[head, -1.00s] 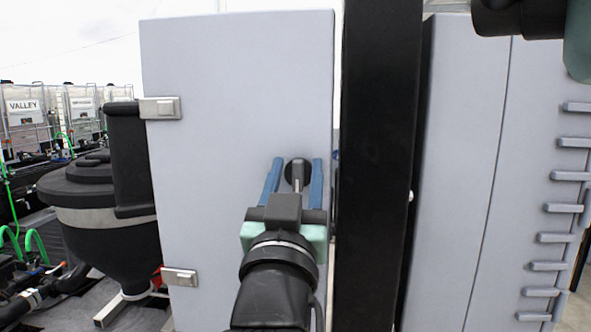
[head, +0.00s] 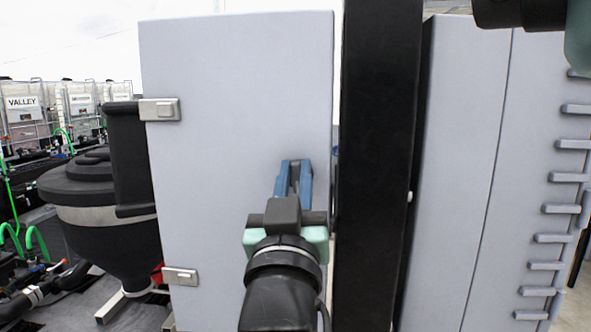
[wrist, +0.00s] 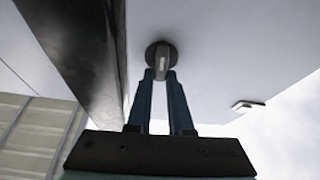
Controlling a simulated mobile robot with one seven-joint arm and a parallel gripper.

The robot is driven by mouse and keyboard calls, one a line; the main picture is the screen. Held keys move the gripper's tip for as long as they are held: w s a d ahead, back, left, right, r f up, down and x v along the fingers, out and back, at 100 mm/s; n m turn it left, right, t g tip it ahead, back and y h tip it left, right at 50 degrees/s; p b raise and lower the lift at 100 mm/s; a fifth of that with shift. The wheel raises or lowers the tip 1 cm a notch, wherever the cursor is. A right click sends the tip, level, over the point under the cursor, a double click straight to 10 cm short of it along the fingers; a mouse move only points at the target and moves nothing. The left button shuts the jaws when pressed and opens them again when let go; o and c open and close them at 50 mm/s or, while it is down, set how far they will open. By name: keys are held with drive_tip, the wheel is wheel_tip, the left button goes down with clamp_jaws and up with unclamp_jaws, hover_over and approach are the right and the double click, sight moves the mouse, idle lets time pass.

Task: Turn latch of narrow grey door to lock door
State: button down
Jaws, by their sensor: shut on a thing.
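The narrow grey door (head: 230,100) stands upright in the middle of the head view, with two metal hinges on its left edge. Its latch is mostly hidden behind my gripper in the head view. In the wrist view the latch (wrist: 161,57) shows as a round dark base with a grey handle pointing toward my gripper. My gripper (head: 294,172) has its two blue fingers closed together on the latch handle. In the wrist view the fingertips (wrist: 160,76) sit on either side of the handle's lower end.
A black post (head: 378,150) stands just right of the door. Right of it is a wider grey cabinet (head: 455,160) with several handle-like bars. A black tank (head: 105,225) stands at the left, with white-caged containers (head: 80,105) behind it.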

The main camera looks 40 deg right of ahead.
drive_tip(key=n+y+p, duration=0.1)
drive_tip(key=n, duration=0.1)
drive_tip(key=n+t+p, duration=0.1)
drive_tip(key=n+p, duration=0.1)
drive_tip(key=shift+r+n+t+y, duration=0.15)
drive_tip(key=shift+n+t+y, duration=0.15)
drive_tip(key=shift+n+y, duration=0.1)
drive_tip(key=n+y+p, duration=0.1)
drive_tip(key=n, duration=0.1)
drive_tip(key=n+y+p, duration=0.1)
drive_tip(key=n, duration=0.1)
drive_tip(key=shift+w+a+n+t, duration=0.1)
drive_tip(key=shift+n+t, duration=0.3)
drive_tip(key=n+y, duration=0.1)
drive_tip(key=n, duration=0.2)
drive_tip(key=n+g+y, duration=0.1)
drive_tip(key=n+y, duration=0.1)
drive_tip(key=n, duration=0.2)
drive_tip(key=f+n+y, duration=0.1)
drive_tip(key=n, duration=0.3)
drive_tip(key=shift+w+a+g+p, duration=0.15)
drive_tip(key=shift+g+p, duration=0.15)
drive_tip(key=shift+f, duration=0.1)
drive_tip(key=c, duration=0.8)
unclamp_jaws()
